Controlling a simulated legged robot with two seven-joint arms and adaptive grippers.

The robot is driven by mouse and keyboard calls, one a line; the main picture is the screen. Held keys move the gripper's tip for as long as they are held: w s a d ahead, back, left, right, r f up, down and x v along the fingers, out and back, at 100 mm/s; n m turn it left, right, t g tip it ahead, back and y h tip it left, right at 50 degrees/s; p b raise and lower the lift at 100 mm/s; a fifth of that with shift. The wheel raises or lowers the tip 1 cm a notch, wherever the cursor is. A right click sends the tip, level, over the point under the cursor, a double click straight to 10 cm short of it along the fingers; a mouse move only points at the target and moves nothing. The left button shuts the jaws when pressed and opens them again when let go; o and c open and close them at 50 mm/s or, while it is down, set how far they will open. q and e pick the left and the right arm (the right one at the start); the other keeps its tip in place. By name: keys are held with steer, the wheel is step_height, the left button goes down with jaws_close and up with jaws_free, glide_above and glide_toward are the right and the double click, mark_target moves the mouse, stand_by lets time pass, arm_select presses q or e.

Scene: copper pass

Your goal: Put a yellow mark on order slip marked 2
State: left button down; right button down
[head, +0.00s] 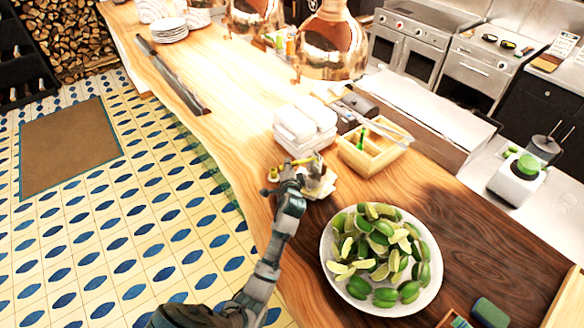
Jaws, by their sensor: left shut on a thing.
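My left gripper (312,178) reaches over the near edge of the wooden counter and is shut on a small yellow thing (300,161). It looks like a yellow marker, but the fingers partly cover it and it is small in view. Pale material shows around and under the fingers; I cannot tell what it is. No slip with a readable 2 can be made out. My right gripper is not in view.
A wooden box (364,168) with a green item stands right of my left gripper. Stacked white containers (289,133) stand behind it. A white bowl of limes (431,287) is in front on the right. Copper lamps (334,48) hang above the counter (235,85).

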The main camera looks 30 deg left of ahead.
arm_select(q)
steer(key=shift+s+a+p, duration=0.2)
steer(key=shift+s+p, duration=0.25)
steer(key=shift+p, duration=0.05)
steer(key=s+p, duration=0.1)
steer(key=s+a+p, duration=0.1)
steer(key=s, duration=0.1)
steer(key=s+a, duration=0.1)
steer(key=shift+s+p, duration=0.35)
steer(key=shift+p, duration=0.05)
